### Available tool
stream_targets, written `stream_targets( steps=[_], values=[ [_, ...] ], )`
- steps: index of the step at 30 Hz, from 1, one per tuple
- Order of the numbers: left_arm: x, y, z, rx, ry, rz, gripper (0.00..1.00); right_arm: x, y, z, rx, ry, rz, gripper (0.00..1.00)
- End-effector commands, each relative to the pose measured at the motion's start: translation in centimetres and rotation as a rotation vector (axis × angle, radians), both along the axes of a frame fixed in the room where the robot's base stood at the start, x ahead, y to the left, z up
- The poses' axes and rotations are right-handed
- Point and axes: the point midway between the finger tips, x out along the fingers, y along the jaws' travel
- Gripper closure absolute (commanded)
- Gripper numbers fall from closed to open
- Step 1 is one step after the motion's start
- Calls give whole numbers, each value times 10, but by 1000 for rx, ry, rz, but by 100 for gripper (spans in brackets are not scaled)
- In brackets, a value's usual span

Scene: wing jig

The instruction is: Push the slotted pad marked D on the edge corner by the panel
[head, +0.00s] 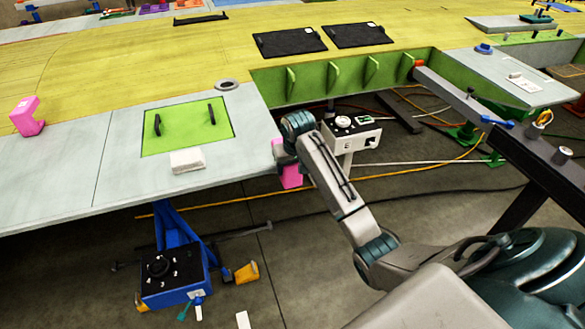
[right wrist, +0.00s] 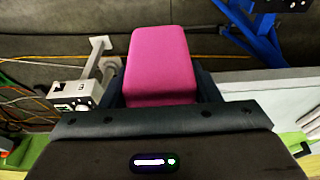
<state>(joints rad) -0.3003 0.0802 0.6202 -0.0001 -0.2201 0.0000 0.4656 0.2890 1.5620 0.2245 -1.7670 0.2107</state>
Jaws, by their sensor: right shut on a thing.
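My right gripper (head: 284,158) is shut on a pink pad (head: 291,177), right at the corner of the pale grey panel (head: 130,178) where its front edge meets the gap. In the right wrist view the pink pad (right wrist: 158,62) sits between the dark fingers, with the panel edge (right wrist: 275,85) to its right. The gripper hides part of the pad in the head view, so I cannot tell whether its slot is around the edge. No letter D is readable. My left gripper is not in view.
Another pink pad (head: 27,117) sits on the panel at far left. A green plate with two handles (head: 187,127) and a white block (head: 187,161) are on the panel. A white box on a post (head: 350,132) stands near the gripper; a blue stand (head: 178,272) is below. Cables cross the floor.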

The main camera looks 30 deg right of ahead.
Motion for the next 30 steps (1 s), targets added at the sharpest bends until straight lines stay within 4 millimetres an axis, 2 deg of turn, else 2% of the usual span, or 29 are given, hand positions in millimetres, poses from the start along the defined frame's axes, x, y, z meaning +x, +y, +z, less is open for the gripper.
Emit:
stream_targets(
  steps=[12, 21, 22, 25, 30],
  values=[
    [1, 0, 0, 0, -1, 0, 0, 12, -3, -1, 0, -2, -1, 67],
    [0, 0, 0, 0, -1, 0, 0, 13, -3, 1, -1, -5, 0, 67],
    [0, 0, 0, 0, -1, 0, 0, 13, -3, 1, 0, -5, 0, 40],
    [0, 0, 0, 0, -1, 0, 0, 13, -3, 1, 0, -6, 1, 20],
    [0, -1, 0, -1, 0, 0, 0, 13, -2, 1, 2, -7, 1, 19]
  ],
)
